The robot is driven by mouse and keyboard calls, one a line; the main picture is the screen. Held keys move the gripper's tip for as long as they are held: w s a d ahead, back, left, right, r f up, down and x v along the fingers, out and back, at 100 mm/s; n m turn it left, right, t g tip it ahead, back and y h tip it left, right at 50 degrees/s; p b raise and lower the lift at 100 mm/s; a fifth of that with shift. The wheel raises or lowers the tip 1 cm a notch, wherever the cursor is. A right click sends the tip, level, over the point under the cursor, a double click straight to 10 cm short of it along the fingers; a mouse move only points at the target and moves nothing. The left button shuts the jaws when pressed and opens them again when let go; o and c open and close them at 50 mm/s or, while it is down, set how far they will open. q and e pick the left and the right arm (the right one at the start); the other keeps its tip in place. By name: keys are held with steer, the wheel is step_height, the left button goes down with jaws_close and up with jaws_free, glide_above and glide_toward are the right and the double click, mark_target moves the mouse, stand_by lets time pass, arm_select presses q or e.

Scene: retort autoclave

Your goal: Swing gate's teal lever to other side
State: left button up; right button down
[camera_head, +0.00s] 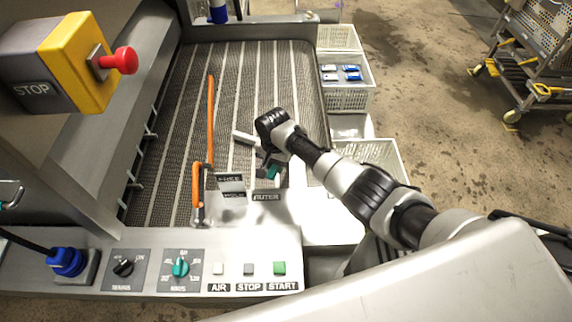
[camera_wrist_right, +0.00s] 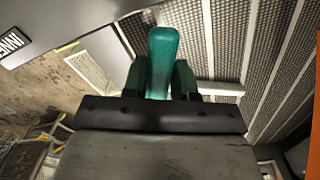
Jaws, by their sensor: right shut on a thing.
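The teal lever (camera_wrist_right: 162,55) stands between the two fingers of my right gripper (camera_wrist_right: 160,82) in the right wrist view, and the gripper is shut on it. In the head view my right gripper (camera_head: 266,172) is beside the plates marked FREE and OUTER, and only a bit of teal shows there. The orange gate bar (camera_head: 210,120) runs along the mesh conveyor to the left of the gripper. An orange handle piece (camera_head: 197,185) stands at its near end. My left gripper is not in view.
The control panel (camera_head: 205,288) with knobs and buttons lies in front. A yellow box with a red stop button (camera_head: 125,60) juts in at upper left. White crates (camera_head: 347,97) stand right of the mesh conveyor (camera_head: 175,130). A wheeled cart (camera_head: 530,60) is at far right.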

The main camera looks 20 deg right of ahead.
steer(key=shift+w+a+r+m, duration=0.1)
steer(key=shift+w+a+m, duration=0.45)
steer(key=shift+m, duration=0.05)
steer(key=c, duration=0.9)
jaws_free()
steer(key=shift+w, duration=0.1)
step_height(320, 180, up, 11)
steer(key=shift+f, duration=0.15)
